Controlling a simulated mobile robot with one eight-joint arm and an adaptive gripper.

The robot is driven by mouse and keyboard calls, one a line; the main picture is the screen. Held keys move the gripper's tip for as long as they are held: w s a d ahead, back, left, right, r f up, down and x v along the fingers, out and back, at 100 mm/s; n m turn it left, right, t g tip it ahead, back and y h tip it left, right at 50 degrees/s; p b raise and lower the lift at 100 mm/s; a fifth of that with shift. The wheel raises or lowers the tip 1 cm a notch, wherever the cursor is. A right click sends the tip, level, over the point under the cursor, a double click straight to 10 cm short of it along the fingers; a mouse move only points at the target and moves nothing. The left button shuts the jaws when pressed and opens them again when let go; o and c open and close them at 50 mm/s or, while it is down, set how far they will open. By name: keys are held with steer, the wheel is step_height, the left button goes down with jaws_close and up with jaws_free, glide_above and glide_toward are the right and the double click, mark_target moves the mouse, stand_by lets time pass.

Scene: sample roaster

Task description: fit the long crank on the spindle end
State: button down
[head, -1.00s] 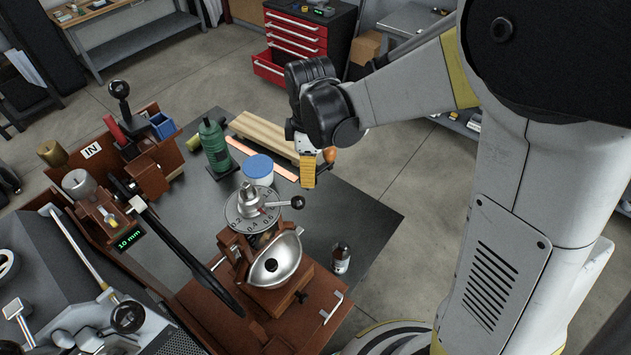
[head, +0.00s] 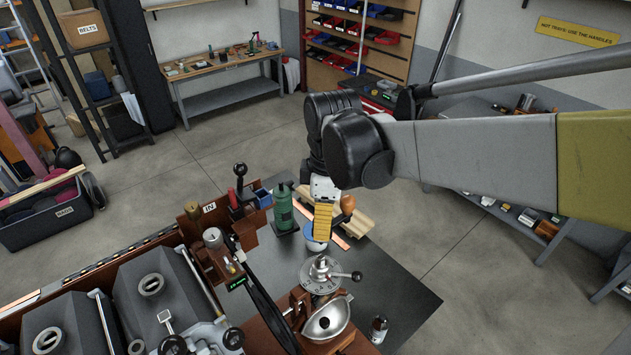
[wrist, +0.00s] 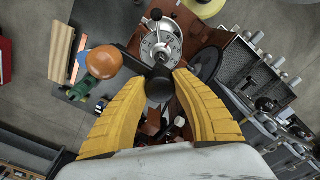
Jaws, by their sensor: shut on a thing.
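My gripper (head: 322,222) has yellow fingers, shut on a black cylindrical piece (wrist: 159,86) that shows between the fingertips in the wrist view. A round orange-brown wooden knob (wrist: 103,62) sits beside it, joined to it by a short visible piece of arm; this looks like the crank. The knob also shows right of the fingers in the head view (head: 347,204). Below stands a machine with a numbered grey dial (head: 321,284) and a silver hub with a black-balled lever (head: 357,276). The held piece appears apart from it. I cannot tell which part is the spindle end.
The dark tabletop (head: 405,292) is clear at right.

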steer(key=shift+f, duration=0.1)
steer(key=b, duration=0.5)
glide_above(322, 256)
steer(key=shift+f, duration=2.8)
steer(key=shift+f+b, duration=1.7)
steer(key=shift+f, duration=0.1)
steer(key=c, duration=1)
jaws_free()
steer(key=shift+c, duration=0.2)
steer(key=shift+r, duration=0.1)
steer(key=r, duration=1.2)
steer(key=shift+s+d, duration=0.2)
steer(key=shift+d, duration=0.05)
